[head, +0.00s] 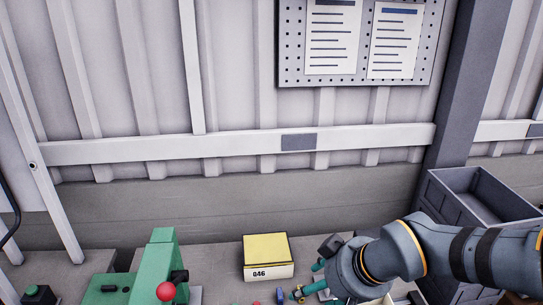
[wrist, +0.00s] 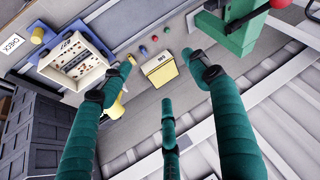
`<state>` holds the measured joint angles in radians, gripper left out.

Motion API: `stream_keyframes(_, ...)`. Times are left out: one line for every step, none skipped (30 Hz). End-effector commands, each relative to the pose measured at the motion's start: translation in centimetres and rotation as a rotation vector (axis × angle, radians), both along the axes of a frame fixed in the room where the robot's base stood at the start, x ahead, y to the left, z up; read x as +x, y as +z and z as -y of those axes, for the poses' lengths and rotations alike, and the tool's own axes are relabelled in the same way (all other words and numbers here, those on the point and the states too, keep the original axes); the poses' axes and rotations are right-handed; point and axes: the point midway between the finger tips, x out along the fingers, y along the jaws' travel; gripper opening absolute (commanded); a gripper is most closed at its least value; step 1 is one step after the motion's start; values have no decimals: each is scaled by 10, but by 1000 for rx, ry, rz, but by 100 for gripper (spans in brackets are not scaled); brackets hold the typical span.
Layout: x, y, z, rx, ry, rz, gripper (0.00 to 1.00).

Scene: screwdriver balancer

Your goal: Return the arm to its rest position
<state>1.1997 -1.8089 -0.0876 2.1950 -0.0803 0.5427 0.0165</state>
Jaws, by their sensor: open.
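In the head view my arm (head: 400,252) reaches in from the right, its end low in the picture above the bench. My gripper (wrist: 160,72) shows in the wrist view with its green fingers spread wide and nothing between them. In the head view only parts of the fingers show, and the bottom edge cuts off what lies below. A yellow-topped box (head: 268,257) marked 046 stands on the bench left of the gripper. It also shows in the wrist view (wrist: 159,70), beyond the fingertips and apart from them.
A green machine with a red knob (head: 166,291) stands at the left. A grey bin (head: 480,205) is at the right. A pegboard (head: 290,45) hangs on the wall.

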Motion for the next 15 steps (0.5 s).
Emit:
stream_keyframes(-1, -7, 3, -6, -3, -3, 61)
stream_keyframes(-2, -10, 5, -9, -5, -5, 61)
stream_keyframes(-2, -12, 7, -13, -7, -7, 61)
stream_keyframes(-3, -14, 8, -15, -9, -9, 61)
stream_keyframes(-3, -16, 9, -17, -8, -10, 61)
stream_keyframes(-4, -17, 10, -20, -9, -11, 61)
stream_keyframes(-4, -18, 11, -21, -9, -12, 61)
stream_keyframes(-4, -19, 12, -22, -11, -13, 61)
stream_keyframes(-5, -20, 12, -24, -12, -14, 61)
stream_keyframes(-5, -21, 13, -24, -11, -15, 61)
stream_keyframes(-5, -21, 13, -25, -12, -14, 61)
stream_keyframes(-5, -21, 13, -25, -12, -14, 61)
stream_keyframes(-5, -21, 13, -26, -12, -15, 61)
stream_keyframes(-5, -21, 13, -26, -12, -15, 61)
stream_keyframes(-5, -21, 13, -26, -12, -15, 61)
